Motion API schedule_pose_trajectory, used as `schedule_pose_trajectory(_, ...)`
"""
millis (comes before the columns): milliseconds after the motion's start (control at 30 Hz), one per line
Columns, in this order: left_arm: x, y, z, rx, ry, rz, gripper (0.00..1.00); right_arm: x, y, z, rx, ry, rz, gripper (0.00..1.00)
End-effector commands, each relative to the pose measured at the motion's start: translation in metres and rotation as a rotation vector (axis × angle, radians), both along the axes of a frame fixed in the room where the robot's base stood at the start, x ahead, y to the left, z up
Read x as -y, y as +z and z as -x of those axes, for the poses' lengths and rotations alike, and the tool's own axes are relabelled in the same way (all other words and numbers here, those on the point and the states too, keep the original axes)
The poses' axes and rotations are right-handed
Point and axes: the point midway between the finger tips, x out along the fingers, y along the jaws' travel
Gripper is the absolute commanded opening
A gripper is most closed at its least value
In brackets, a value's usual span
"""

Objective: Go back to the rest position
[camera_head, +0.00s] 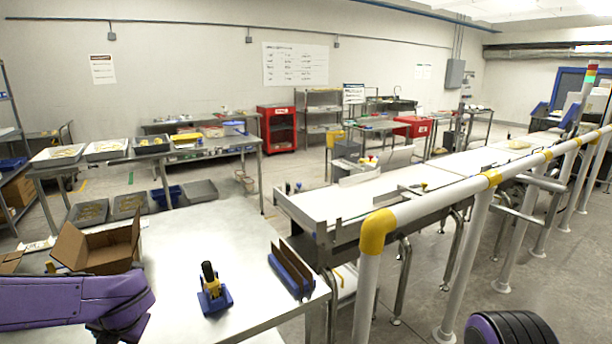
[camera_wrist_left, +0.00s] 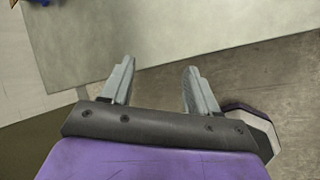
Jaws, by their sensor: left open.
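My left gripper (camera_wrist_left: 158,88) shows in the left wrist view with its two grey fingers apart and nothing between them. It hangs over the table's edge, with the table top and the concrete floor below. In the head view my purple left arm comes in at the lower left, and its gripper is out of the frame. My right gripper is not seen in either view.
The steel table (camera_head: 200,255) carries an open cardboard box (camera_head: 100,248), a blue stand with a black-and-yellow tool (camera_head: 212,290) and a blue holder with brown dividers (camera_head: 291,268). A conveyor (camera_head: 365,195) and a white-yellow guard rail (camera_head: 430,208) stand to the right.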

Motion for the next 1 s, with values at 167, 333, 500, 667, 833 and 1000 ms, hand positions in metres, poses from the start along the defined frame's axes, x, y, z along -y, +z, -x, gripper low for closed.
schedule_pose_trajectory(167,0.014,-0.101,0.02,-0.404,-0.883,-0.568,0.6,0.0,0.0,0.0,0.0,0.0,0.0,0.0)
schedule_pose_trajectory(333,0.062,-0.215,0.111,-0.751,-1.732,-0.801,0.6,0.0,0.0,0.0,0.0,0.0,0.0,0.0)
schedule_pose_trajectory(500,0.078,-0.275,0.22,-0.918,-2.147,-0.71,0.6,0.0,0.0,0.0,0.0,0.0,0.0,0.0)
schedule_pose_trajectory(667,0.078,-0.296,0.271,-1.009,-2.249,-0.621,0.6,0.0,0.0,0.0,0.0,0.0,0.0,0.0)
schedule_pose_trajectory(833,0.078,-0.298,0.277,-1.014,-2.253,-0.606,0.6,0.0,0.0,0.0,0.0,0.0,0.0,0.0)
schedule_pose_trajectory(1000,0.078,-0.298,0.277,-1.014,-2.253,-0.606,0.6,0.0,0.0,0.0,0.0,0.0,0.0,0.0)
